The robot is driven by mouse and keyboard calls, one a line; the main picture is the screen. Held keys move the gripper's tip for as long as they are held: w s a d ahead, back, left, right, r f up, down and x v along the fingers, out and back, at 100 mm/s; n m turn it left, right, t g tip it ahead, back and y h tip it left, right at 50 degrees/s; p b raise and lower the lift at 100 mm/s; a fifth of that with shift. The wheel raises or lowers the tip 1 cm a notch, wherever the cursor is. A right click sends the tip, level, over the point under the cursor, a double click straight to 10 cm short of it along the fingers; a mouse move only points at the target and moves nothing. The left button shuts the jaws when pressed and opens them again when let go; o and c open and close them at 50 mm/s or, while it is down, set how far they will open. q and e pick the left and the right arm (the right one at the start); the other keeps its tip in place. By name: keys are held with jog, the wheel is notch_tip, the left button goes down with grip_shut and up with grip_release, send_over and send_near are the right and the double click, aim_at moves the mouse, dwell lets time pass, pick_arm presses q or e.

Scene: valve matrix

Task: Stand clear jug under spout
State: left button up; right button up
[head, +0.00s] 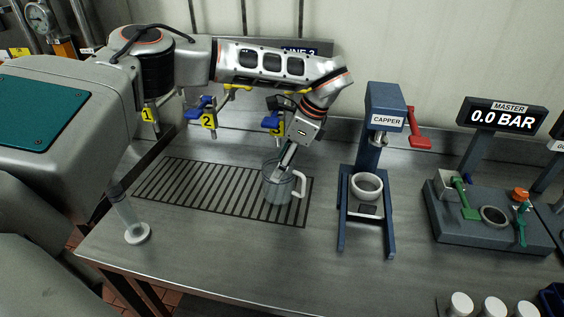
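The clear jug (277,186) stands upright at the right end of the slotted drain grate (185,185), its handle to the right. The yellow spout with a blue handle marked 3 (273,125) is behind and above it, partly hidden by my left arm. My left gripper (287,160) points down at the jug's rim, its fingertips at or inside the mouth. I cannot tell whether the fingers are closed on the jug wall. My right gripper is out of view.
Spouts 1 (148,114) and 2 (207,120) are farther left. The blue capper (386,104) stands close right of the jug. A clear tube with a white base (137,233) stands at the front left. The counter's front middle is clear.

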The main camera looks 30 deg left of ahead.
pick_arm(q)
jog(key=o, duration=0.4)
jog(key=shift+o, duration=0.2)
jog(key=v, duration=1.3)
jog(key=shift+a+r+b, duration=0.2)
jog(key=shift+b, duration=0.1)
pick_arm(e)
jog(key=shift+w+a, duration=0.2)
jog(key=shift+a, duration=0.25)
pick_arm(q)
jog(key=shift+s, duration=0.1)
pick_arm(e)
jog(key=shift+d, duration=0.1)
